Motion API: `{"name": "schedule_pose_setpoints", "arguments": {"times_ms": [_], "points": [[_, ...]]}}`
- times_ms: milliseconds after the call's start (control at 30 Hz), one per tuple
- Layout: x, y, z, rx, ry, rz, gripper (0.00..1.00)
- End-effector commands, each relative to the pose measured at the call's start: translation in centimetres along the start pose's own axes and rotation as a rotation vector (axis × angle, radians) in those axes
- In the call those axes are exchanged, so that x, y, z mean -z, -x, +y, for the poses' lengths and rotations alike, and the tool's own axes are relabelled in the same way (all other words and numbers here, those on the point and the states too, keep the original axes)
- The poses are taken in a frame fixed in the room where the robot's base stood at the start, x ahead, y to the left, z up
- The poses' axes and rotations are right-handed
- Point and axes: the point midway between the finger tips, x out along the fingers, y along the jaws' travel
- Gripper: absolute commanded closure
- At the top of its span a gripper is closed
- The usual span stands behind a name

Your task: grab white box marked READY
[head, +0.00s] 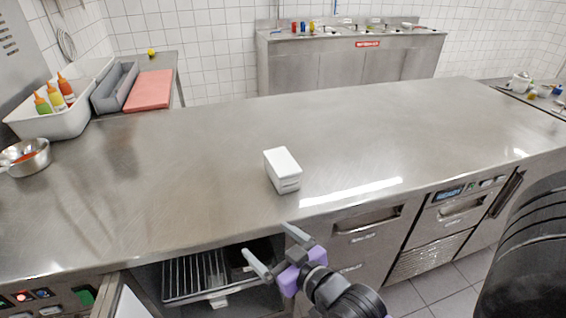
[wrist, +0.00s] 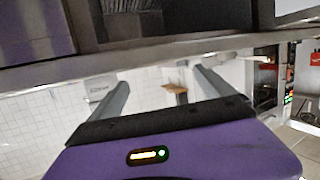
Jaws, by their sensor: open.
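A white box (head: 282,170) stands upright on the steel counter (head: 215,150), near its front edge, in the middle of the head view. Small dark marks show low on its front side, but I cannot read them. My gripper (head: 275,250) is open and empty, in front of the counter's front edge, lower in the picture than the box and apart from it. In the wrist view my gripper's two fingers (wrist: 160,88) are spread with nothing held between them. I cannot make out the box for sure in that view.
An open drawer with a wire rack (head: 195,275) is below the counter at front left. A metal bowl (head: 27,158) and a white bin (head: 50,118) with sauce bottles are at far left. A red board (head: 150,90) lies behind. The counter around the box is clear.

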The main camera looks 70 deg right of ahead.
Motion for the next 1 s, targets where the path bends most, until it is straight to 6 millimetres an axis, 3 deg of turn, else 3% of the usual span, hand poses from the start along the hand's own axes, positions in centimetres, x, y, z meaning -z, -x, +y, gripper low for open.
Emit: {"name": "schedule_pose_setpoints", "arguments": {"times_ms": [33,200,400,600,1000], "points": [[2.5,-1.7,2.1,-0.048,-0.015,0.013,0.07],[7.6,-6.0,9.0,-0.179,-0.064,0.012,0.07],[11.8,-8.2,15.3,-0.275,-0.112,-0.005,0.07],[9.6,-8.9,16.3,-0.273,-0.136,-0.126,0.07],[8.8,-12.3,17.1,-0.27,-0.138,-0.143,0.07]]}}
